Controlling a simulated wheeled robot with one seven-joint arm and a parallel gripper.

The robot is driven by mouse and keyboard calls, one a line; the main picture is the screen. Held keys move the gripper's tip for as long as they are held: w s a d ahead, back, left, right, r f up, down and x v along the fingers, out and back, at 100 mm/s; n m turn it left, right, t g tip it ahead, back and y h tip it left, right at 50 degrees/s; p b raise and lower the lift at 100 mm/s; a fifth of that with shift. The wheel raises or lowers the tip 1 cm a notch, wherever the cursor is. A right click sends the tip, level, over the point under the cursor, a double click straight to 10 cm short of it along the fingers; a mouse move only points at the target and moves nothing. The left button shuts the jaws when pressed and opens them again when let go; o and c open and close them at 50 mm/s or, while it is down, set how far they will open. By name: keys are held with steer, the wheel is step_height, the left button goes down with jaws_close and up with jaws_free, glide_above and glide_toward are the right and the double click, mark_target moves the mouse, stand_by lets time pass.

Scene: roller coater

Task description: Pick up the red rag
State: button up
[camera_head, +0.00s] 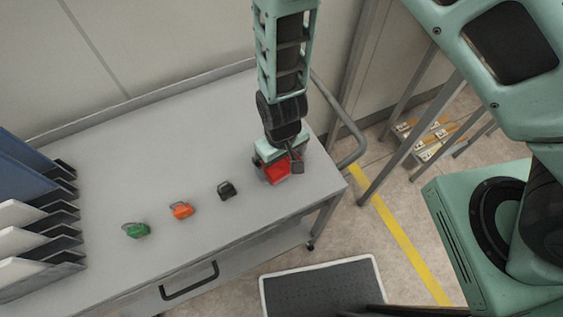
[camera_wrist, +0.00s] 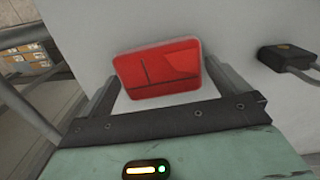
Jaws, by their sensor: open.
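The red rag (camera_head: 277,172) lies near the right end of the grey cart top, partly hidden by my gripper (camera_head: 283,163). In the wrist view the rag (camera_wrist: 158,72) shows as a flat red rounded rectangle with dark crease lines. My gripper points down over it and is open. One finger shows on each side of the rag, with the rag between them in the picture. I cannot tell the exact height gap between the fingertips and the rag.
A black padlock (camera_head: 227,190), an orange padlock (camera_head: 182,210) and a green padlock (camera_head: 136,230) stand in a row to the left. The black padlock (camera_wrist: 283,57) also shows in the wrist view. File trays (camera_head: 40,240) fill the left end. A rail (camera_head: 350,150) bounds the cart's right end.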

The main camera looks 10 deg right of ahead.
mark_target(282, 162)
steer(key=c, duration=0.7)
step_height(282, 162, up, 10)
steer(key=b, duration=0.2)
steer(key=o, duration=0.3)
steer(key=shift+c, duration=1.1)
steer(key=shift+d, duration=0.1)
